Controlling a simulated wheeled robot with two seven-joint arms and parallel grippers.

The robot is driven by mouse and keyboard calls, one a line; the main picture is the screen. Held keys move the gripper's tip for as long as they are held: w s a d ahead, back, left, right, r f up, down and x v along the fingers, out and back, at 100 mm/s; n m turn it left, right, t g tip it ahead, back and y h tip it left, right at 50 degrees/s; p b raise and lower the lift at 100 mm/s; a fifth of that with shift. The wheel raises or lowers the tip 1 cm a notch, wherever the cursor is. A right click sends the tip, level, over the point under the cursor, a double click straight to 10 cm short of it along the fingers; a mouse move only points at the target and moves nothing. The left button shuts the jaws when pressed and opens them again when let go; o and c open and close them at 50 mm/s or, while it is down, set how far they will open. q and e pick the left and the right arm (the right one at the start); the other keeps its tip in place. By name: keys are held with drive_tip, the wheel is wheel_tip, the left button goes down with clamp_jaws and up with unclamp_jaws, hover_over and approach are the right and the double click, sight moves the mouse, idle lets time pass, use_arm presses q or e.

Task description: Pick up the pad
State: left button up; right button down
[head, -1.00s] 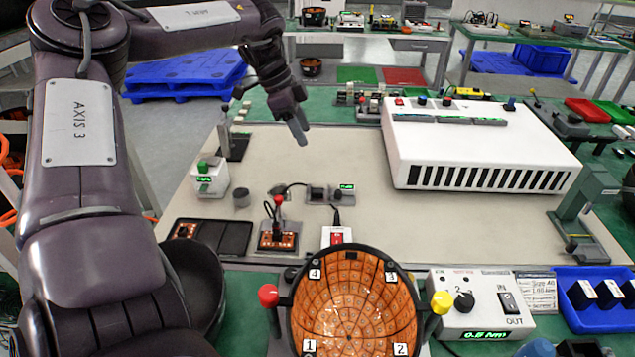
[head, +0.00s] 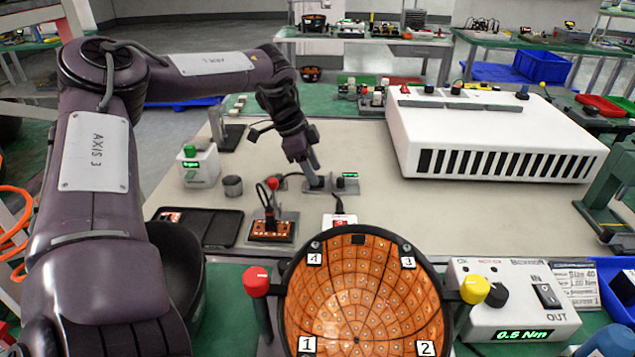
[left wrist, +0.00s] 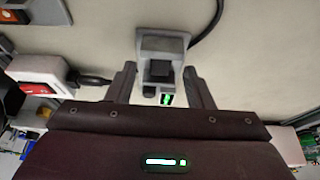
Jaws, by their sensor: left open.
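My left gripper (head: 314,181) is open and points down at a small grey fixture with a green display (head: 346,182) on the beige mat. In the left wrist view its two fingers (left wrist: 160,88) stand on either side of a small dark block (left wrist: 160,70), which sits in a grey holder (left wrist: 163,43). The block looks like the pad, but I cannot be sure. I cannot tell whether the fingers touch it. The gripper partly hides the block in the head view. My right gripper is not in view.
A large white vented unit (head: 495,135) stands at the right. An orange-lined bowl (head: 365,300) is in front, between red and yellow knobs. A joystick box (head: 271,229) and a white switch box (head: 340,222) are close to the gripper. A cable leaves the fixture. The mat's centre right is clear.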

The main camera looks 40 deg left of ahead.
use_arm(q)
drive_tip(key=shift+x, duration=0.95)
drive_tip(key=shift+c, duration=0.2)
clamp_jaws()
drive_tip(key=shift+r, duration=0.1)
